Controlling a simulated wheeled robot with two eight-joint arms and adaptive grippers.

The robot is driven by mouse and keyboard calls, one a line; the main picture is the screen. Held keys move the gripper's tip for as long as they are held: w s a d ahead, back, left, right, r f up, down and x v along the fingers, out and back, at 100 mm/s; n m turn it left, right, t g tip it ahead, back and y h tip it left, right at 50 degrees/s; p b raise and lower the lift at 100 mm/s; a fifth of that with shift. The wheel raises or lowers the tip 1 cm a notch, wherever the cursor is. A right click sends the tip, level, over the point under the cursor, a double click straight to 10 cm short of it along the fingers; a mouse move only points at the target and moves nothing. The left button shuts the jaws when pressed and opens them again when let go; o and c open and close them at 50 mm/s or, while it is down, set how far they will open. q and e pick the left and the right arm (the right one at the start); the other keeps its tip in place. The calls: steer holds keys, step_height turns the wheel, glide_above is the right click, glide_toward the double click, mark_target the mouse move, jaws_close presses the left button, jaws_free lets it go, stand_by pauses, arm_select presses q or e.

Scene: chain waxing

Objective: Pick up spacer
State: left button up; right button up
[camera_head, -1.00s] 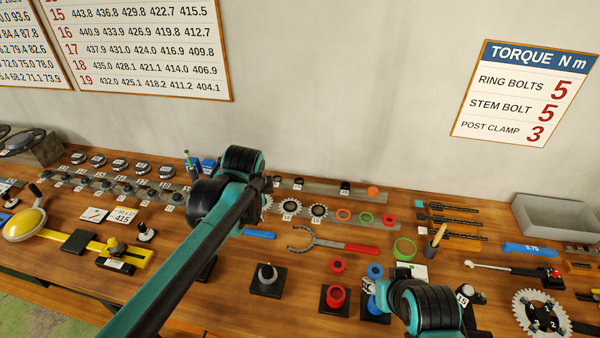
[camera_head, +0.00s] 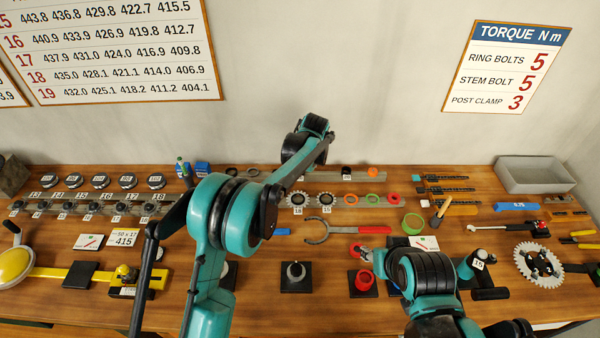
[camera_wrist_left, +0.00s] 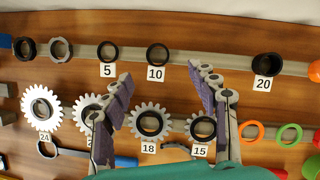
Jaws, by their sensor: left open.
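Black rings that look like spacers sit on the back rail, with labels 5, 10 and 20. In the left wrist view the ring labelled 10 (camera_wrist_left: 157,54) lies beyond and between my fingertips, the ring labelled 5 (camera_wrist_left: 108,51) is left of it, and the taller ring labelled 20 (camera_wrist_left: 266,66) is to the right. My left gripper (camera_wrist_left: 160,76) is open and empty over the rail area, with its fingers apart. In the head view my left arm hides most of these rings and the gripper itself.
Toothed cogs (camera_wrist_left: 151,122) lie in a row in front of the rings. Orange and green rings (camera_wrist_left: 251,132) are right of them. A red-handled tool (camera_head: 345,229), a grey bin (camera_head: 535,175) and a chainring (camera_head: 540,263) are on the bench. The wall bounds the back.

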arm_select(q)
steer(key=x, duration=0.3)
steer(key=b+x, duration=0.1)
steer(key=x, duration=0.1)
steer(key=shift+w+a+f, duration=0.25)
steer(key=shift+w, duration=0.1)
steer(key=shift+c, duration=0.2)
steer(key=c, duration=0.8)
